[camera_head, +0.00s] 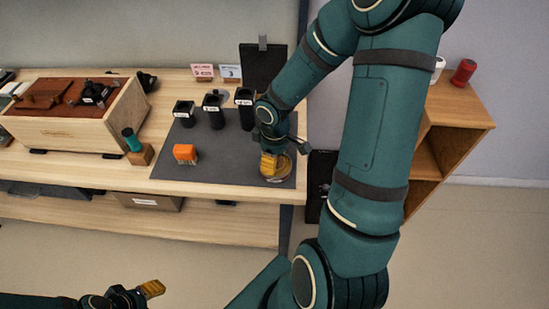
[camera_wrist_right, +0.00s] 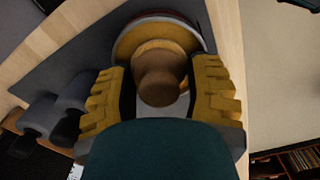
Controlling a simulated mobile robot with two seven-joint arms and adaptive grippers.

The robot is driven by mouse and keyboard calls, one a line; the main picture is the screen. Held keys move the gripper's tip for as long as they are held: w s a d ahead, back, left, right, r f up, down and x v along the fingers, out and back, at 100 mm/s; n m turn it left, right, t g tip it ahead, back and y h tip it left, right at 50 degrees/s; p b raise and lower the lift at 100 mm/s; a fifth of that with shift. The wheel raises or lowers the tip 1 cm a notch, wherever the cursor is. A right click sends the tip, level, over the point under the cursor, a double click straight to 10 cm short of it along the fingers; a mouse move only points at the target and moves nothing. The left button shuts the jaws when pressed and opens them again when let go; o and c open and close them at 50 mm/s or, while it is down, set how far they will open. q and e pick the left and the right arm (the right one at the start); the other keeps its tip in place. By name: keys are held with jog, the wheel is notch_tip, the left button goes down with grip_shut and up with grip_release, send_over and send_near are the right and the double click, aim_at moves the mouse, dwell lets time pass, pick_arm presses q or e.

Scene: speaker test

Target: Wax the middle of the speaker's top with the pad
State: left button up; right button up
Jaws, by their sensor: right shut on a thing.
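The speaker appears to be the pale wooden box (camera_head: 68,136) with a red-brown top at the left of the bench. A dark brown piece and a black device rest on that top. The pad (camera_wrist_right: 160,75) has a round tan disc with a brown knob. It also shows in the head view (camera_head: 279,177), at the right end of the dark mat. My right gripper (camera_head: 269,161) is over it, its yellow fingers (camera_wrist_right: 160,95) shut around the knob. My left gripper (camera_head: 150,289) is low at the lower left, away from the bench; its opening is unclear.
On the dark mat (camera_head: 225,168) are an orange block (camera_head: 185,153) and several black containers (camera_head: 214,112). A teal-topped item (camera_head: 132,140) on a wooden block stands between mat and speaker. Two small cards and a black board stand behind. A wooden shelf (camera_head: 460,110) is at right.

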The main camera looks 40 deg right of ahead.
dwell(0.3)
jog(key=shift+r, duration=0.25)
notch_tip(320, 180, up, 4)
jog(key=p, duration=0.4)
jog(key=shift+r, duration=0.2)
jog(key=shift+r+p, duration=1.1)
jog(key=shift+a+f, duration=0.1)
